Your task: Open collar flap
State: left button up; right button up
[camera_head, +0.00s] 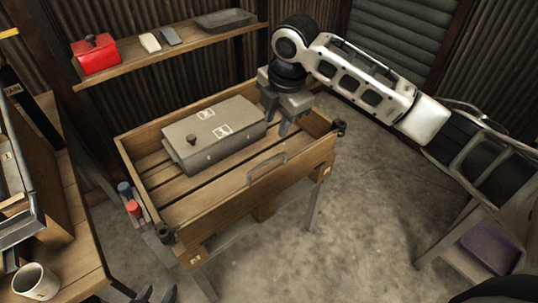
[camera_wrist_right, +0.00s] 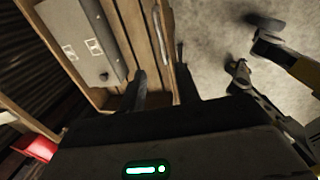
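The wooden collar (camera_head: 203,251) stands on a slatted wooden base. Its front side carries a metal handle (camera_head: 267,167), which also shows in the right wrist view (camera_wrist_right: 158,35). My right gripper (camera_head: 280,128) is over the collar's right end, beside the grey box and apart from the handle. In the right wrist view its two fingers (camera_wrist_right: 159,88) are apart, with only collar wood visible beyond them. My left gripper (camera_head: 158,294) shows only as dark tips at the bottom edge of the head view; they look apart and empty.
A closed grey box (camera_head: 240,110) with two labels lies inside the collar. A shelf (camera_head: 170,50) behind holds a red box (camera_head: 95,54) and smaller items. A workbench with a white mug (camera_head: 35,283) is at the left. The floor in front is mostly clear.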

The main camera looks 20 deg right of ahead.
aim_at(268, 161)
jog(key=w+f, duration=0.1)
jog(key=f, duration=0.8)
jog(key=w+a+f, duration=0.1)
jog(key=f, duration=0.4)
jog(key=shift+w+b, duration=0.3)
jog(key=shift+b, duration=0.1)
grip_shut()
